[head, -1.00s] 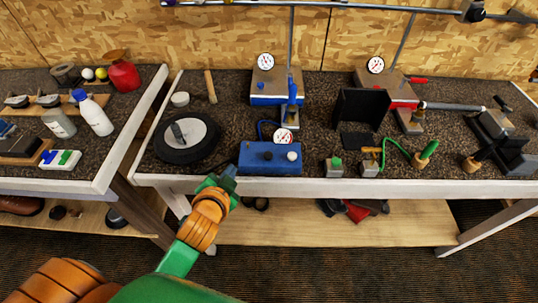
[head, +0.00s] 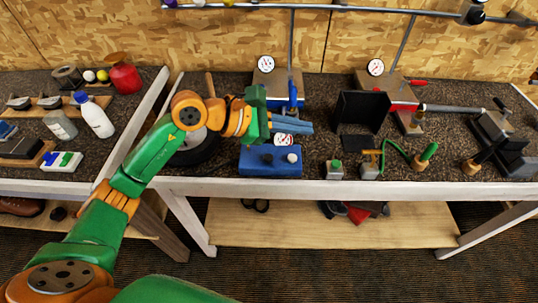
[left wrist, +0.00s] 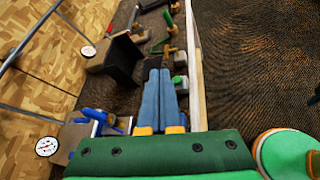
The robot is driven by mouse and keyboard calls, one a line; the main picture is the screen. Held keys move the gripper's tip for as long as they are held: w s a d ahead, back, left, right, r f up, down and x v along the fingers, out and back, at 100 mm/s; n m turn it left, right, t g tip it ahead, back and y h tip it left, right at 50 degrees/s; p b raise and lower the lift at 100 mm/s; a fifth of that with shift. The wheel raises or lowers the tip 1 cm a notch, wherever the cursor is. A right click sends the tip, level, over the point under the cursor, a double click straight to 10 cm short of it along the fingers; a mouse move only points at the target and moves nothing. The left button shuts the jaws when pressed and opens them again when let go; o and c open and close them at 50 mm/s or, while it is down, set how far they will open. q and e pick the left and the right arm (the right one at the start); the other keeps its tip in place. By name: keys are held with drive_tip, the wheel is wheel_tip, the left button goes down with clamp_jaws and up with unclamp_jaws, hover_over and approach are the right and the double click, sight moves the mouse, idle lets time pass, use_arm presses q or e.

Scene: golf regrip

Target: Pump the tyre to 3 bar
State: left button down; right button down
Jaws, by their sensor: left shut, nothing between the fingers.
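The black tyre (head: 203,153) lies flat on the bench, mostly hidden behind my left arm in the head view. To its right stands the blue box (head: 270,169) with a dark knob and a white knob on top. A small round gauge (head: 284,139) rises at its back, partly covered by my gripper; its reading is too small to tell. My left gripper (head: 311,128) is shut and empty, above and behind the box, with its blue fingers pointing right. In the left wrist view the fingers (left wrist: 161,75) lie close together with nothing between them. My right gripper is out of view.
A black upright panel (head: 361,109) stands just right of my fingertips. Behind are a blue-fronted station (head: 268,97) and a red one (head: 398,95) with gauges. Small blocks (head: 335,170) and a green cable (head: 396,147) lie along the front right.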

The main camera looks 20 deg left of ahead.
sight(264, 159)
use_arm(q)
drive_tip(key=w+a+f+y, duration=0.2)
drive_tip(key=a+y, duration=0.3)
drive_tip(key=a, duration=0.3)
drive_tip(key=shift+a+f+m, duration=0.25)
drive_tip(key=shift+m, duration=0.15)
wheel_tip(264, 159, down, 9)
drive_tip(key=b, duration=0.7)
drive_tip(key=shift+w, duration=0.1)
idle(1.1)
drive_tip(key=shift+f+b, duration=0.35)
drive_tip(key=shift+b, duration=0.05)
